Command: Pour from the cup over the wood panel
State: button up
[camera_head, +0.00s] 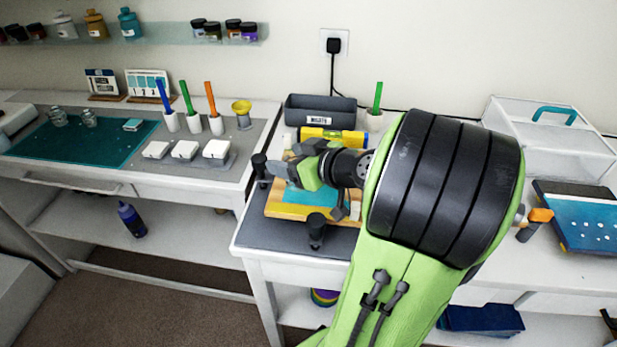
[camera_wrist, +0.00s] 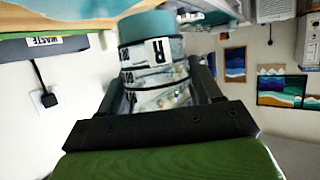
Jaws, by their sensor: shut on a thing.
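My gripper (camera_head: 305,168) is over the wood panel (camera_head: 285,211) on the grey mat. In the wrist view, my gripper (camera_wrist: 160,88) is shut on a clear cup (camera_wrist: 155,74) with black marks and a white "R" label. A teal band shows at the cup's far end. That view looks turned over, with the waste bin above the outlet, so the cup appears heavily tipped. The panel has a tan border and teal on its upper face; my gripper hides part of it. The cup cannot be made out clearly in the head view. Whether liquid is flowing cannot be told.
Black posts (camera_head: 316,230) stand around the panel. A yellow level (camera_head: 333,136) and a grey waste bin (camera_head: 320,109) are behind it. A pot with a green stick (camera_head: 377,99) stands beside the bin.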

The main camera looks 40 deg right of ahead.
jog(key=shift+r, duration=0.5)
notch_tip(320, 180, up, 5)
jog(key=p, duration=0.3)
jog(key=shift+p, duration=0.4)
jog(key=shift+f, duration=0.1)
